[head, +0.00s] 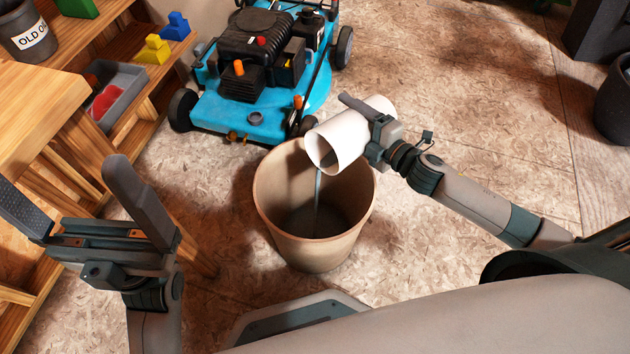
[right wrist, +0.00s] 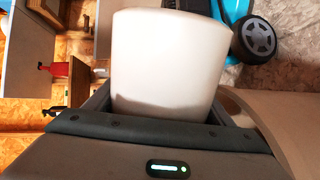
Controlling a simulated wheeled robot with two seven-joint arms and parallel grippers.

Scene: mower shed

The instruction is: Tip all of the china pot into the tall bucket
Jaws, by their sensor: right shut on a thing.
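The white china pot (head: 345,138) is tilted on its side, mouth facing down and left, over the tall tan bucket (head: 268,205). A thin grey-blue stream falls from its lip into the bucket, which stands upright on the floor. How much is left in the pot is hidden. My right gripper (head: 372,132) is shut on the pot, above the bucket's right rim. The pot (right wrist: 165,62) fills the middle of the right wrist view, and the bucket's wall (right wrist: 265,115) shows at lower right. My left gripper (head: 68,190) is open and empty, left of the bucket.
A blue lawn mower (head: 250,90) stands just behind the bucket. Wooden shelving at left holds a grey tray (head: 122,88), yellow and blue blocks, and a dark pot labelled "OLD O…" (head: 28,35). A wooden table (head: 45,95) stands near my left gripper. The floor at right is mostly clear.

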